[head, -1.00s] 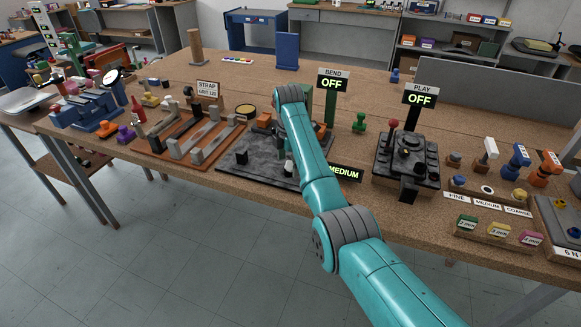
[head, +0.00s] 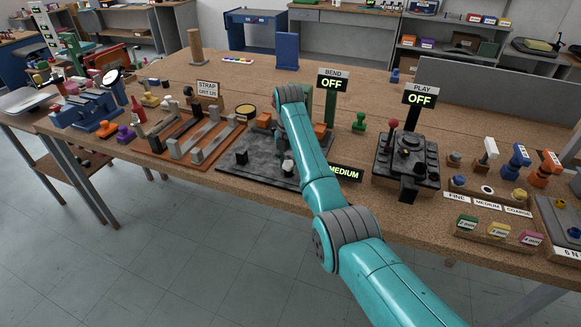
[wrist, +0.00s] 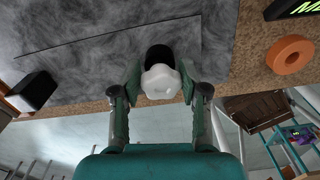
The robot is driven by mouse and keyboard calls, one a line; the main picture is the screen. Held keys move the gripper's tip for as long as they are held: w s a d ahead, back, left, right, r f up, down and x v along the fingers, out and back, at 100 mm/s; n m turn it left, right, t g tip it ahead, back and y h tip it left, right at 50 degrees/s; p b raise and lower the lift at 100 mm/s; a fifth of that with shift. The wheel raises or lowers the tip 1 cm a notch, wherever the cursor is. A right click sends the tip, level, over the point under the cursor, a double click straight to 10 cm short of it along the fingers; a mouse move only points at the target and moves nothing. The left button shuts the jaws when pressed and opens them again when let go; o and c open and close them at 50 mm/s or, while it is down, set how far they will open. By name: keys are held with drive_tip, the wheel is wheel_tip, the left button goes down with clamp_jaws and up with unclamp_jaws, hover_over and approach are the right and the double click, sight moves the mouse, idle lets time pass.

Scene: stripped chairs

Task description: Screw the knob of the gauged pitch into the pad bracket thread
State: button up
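A white knob (wrist: 161,82) sits between the two fingers of my gripper (wrist: 161,88) in the wrist view. The finger pads appear to touch its sides. A dark round part (wrist: 160,57) shows directly beyond the knob; I cannot tell whether it is the bracket or part of the knob, and no thread is visible. In the head view the white knob (head: 288,166) shows low beside my arm, over the dark grey slab (head: 225,170); the gripper is largely hidden. A lit sign (head: 345,172) reading MEDIUM stands right of the arm.
A black post (head: 241,157) stands on the slab; a black block (wrist: 32,90) shows at left in the wrist view. An orange ring (wrist: 290,54) lies near the bench edge. The PLAY fixture (head: 405,165) stands right. Labelled FINE, MEDIUM and COARSE holders (head: 487,208) lie further right.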

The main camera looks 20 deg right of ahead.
clamp_jaws()
drive_tip(key=shift+f, duration=0.15)
drive_tip(key=m, duration=0.8)
drive_tip(key=shift+s, duration=0.1)
drive_tip(key=m, duration=0.3)
drive_tip(key=shift+f+m, duration=0.1)
drive_tip(key=shift+m, duration=0.2)
